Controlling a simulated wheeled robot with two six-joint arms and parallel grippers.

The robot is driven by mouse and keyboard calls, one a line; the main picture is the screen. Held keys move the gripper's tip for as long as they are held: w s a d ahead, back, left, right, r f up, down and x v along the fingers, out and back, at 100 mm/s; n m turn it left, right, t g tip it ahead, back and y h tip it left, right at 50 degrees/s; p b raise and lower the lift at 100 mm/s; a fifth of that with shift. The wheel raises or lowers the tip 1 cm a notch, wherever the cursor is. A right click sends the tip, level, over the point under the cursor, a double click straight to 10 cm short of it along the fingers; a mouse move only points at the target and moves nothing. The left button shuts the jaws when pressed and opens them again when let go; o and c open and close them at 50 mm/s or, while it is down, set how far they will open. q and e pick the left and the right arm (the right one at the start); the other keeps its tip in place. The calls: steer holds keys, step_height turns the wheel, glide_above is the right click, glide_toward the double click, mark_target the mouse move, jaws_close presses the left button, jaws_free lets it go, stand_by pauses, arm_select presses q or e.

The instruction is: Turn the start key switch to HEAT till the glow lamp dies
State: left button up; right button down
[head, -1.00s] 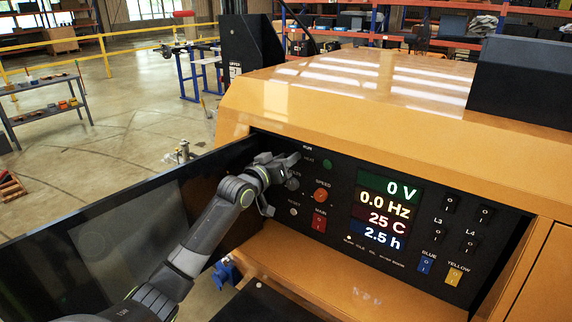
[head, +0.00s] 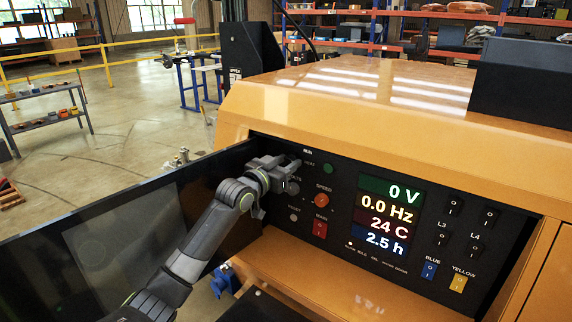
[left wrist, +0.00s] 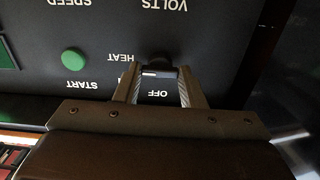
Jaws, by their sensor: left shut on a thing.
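The start key switch (left wrist: 157,69) is a dark knob with a short pale mark, on the black panel between the upside-down HEAT and OFF labels in the left wrist view. My left gripper (left wrist: 157,82) has its two fingers on either side of the switch and is shut on it. I cannot tell exactly which label the mark points to. In the head view my left gripper (head: 291,163) is at the panel's upper left and hides the switch. A small pale lamp (head: 350,243) shows below the display; its label is too small to read. My right gripper is not in view.
The panel's lit display (head: 387,217) reads 0 V, 0.0 Hz, 24 C and 2.5 h. The open black door (head: 110,235) stands left, behind my arm.

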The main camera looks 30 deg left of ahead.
arm_select(q)
steer(key=o, duration=1)
steer(key=shift+s, duration=0.1)
steer(key=shift+s+a+p, duration=0.1)
steer(key=shift+s+p, duration=0.2)
steer(key=shift+p, duration=0.15)
steer(key=s+p, duration=0.4)
steer(key=s, duration=0.1)
steer(key=s+a+p, duration=0.1)
steer(key=s+p, duration=0.3)
steer(key=s, duration=0.2)
steer(key=s+a+p, duration=0.1)
steer(key=s+p, duration=0.3)
steer(key=s, duration=0.1)
steer(key=shift+s+a, duration=0.1)
steer(key=shift+s, duration=0.15)
